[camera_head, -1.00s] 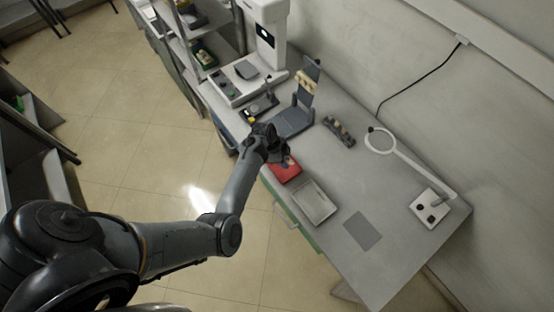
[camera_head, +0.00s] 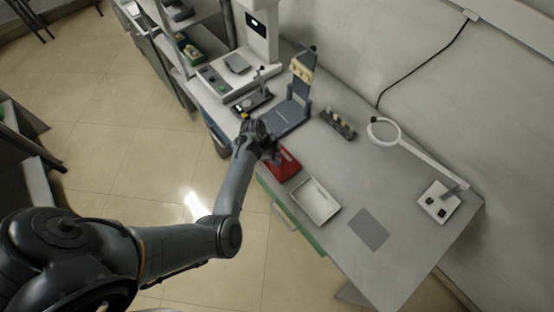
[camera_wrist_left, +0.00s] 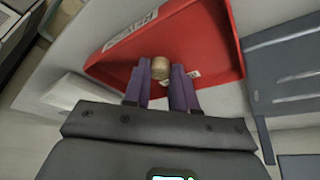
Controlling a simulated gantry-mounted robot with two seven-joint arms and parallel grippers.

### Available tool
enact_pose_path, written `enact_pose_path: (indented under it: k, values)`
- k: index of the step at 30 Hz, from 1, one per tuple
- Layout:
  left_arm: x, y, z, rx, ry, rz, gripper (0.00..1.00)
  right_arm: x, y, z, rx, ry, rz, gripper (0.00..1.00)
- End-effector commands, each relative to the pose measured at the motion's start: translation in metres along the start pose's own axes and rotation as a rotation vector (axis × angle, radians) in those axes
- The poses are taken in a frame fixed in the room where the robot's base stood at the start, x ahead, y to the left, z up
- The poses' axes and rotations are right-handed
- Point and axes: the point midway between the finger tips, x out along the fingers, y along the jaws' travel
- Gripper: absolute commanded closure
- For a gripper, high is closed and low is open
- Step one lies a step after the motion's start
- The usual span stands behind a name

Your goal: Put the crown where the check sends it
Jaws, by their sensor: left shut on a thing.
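My left gripper (camera_head: 264,146) is by the near edge of the bench, at the left side of the red tray (camera_head: 284,166). In the left wrist view its purple fingers (camera_wrist_left: 162,85) are shut on a small rounded tan-gold piece, the crown (camera_wrist_left: 161,67). The red tray (camera_wrist_left: 215,35) with white labels lies behind and around the crown in that view. I cannot tell the height of the crown above the tray. In the head view the gripper hides the crown. My right gripper is not in view.
A white tray (camera_head: 334,206) and a grey mat (camera_head: 369,230) lie to the right. A blue-grey stand (camera_head: 300,92), a dark rack of small pieces (camera_head: 338,123) and a magnifier lamp (camera_head: 371,134) stand behind. A white machine (camera_head: 262,38) is at the back left.

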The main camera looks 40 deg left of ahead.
Motion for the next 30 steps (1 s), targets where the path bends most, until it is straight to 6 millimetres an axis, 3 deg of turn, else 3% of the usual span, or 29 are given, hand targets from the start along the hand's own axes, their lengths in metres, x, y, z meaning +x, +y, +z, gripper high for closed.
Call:
enact_pose_path:
  k: [11, 12, 16, 25, 30]
  values:
    - [0.002, 0.000, 0.002, -0.001, -0.001, -0.001, 1.00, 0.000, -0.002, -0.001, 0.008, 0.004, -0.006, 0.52]
    - [0.002, -0.001, 0.001, -0.001, 0.000, -0.001, 0.70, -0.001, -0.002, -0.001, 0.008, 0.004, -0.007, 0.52]
    - [0.002, 0.000, 0.001, -0.001, 0.000, -0.001, 0.50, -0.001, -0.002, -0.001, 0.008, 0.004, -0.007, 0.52]
    - [0.001, 0.000, 0.001, -0.001, 0.000, -0.001, 0.49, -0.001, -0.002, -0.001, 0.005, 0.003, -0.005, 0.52]
    - [-0.009, -0.001, -0.001, -0.001, 0.000, -0.004, 0.49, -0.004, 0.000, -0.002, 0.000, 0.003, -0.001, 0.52]
